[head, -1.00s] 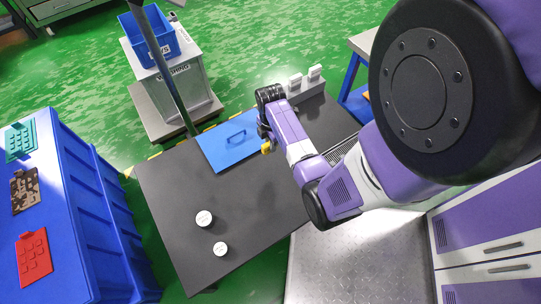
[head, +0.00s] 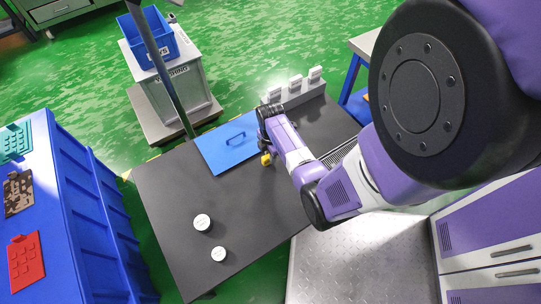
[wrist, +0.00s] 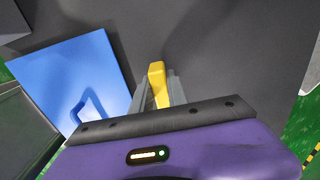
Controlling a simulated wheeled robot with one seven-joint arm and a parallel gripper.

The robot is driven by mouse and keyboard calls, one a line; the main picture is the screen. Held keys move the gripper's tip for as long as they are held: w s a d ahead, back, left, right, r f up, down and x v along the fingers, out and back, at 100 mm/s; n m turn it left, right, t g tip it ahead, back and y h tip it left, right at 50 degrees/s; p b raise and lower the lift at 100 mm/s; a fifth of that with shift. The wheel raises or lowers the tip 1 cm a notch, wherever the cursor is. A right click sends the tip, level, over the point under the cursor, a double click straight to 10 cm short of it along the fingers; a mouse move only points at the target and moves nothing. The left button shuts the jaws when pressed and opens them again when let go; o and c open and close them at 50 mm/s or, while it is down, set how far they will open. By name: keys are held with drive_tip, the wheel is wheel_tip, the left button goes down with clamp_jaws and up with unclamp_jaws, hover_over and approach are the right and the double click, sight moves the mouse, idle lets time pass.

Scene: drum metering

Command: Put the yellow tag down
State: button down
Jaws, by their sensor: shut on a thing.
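The yellow tag (wrist: 156,80) stands out between the fingers of my gripper (wrist: 158,92) in the wrist view. My gripper is shut on it. In the head view the yellow tag (head: 265,159) shows as a small spot below the end of my arm, over the dark tabletop (head: 165,190), just right of the blue plate. The gripper's fingers are mostly hidden there by my arm. I cannot tell whether the tag touches the tabletop.
A blue plate with a handle (head: 222,148) lies left of my gripper. Grey blocks (head: 296,90) stand at the table's back edge. Two white round pieces (head: 202,222) sit at the front left. A dark post (head: 165,75) rises behind the table. The middle of the tabletop is clear.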

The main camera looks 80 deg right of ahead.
drive_tip(key=c, duration=1.3)
unclamp_jaws()
wheel_tip(320, 180, up, 12)
drive_tip(key=p, duration=0.4)
drive_tip(key=w+a+m+t+h, duration=0.2)
drive_tip(key=a+t, duration=0.1)
drive_tip(key=a, duration=0.7)
drive_tip(key=w+a+m+t+h, duration=0.1)
drive_tip(key=w+a+m+t, duration=0.1)
drive_tip(key=a, duration=0.8)
drive_tip(key=s+a+r+m+t+y, duration=0.1)
drive_tip(key=s+a+r+t, duration=0.1)
drive_tip(key=r, duration=0.7)
drive_tip(key=s+a+r+m+t+y, duration=0.1)
drive_tip(key=s+a+r+t, duration=0.1)
drive_tip(key=a+r+t, duration=0.2)
drive_tip(key=s+a+r+m+t+y, duration=0.1)
drive_tip(key=a+r, duration=0.7)
drive_tip(key=r, duration=0.8)
drive_tip(key=s+m+t, duration=0.1)
drive_tip(key=s+t, duration=0.1)
drive_tip(key=t, duration=0.1)
drive_tip(key=shift+r, duration=0.25)
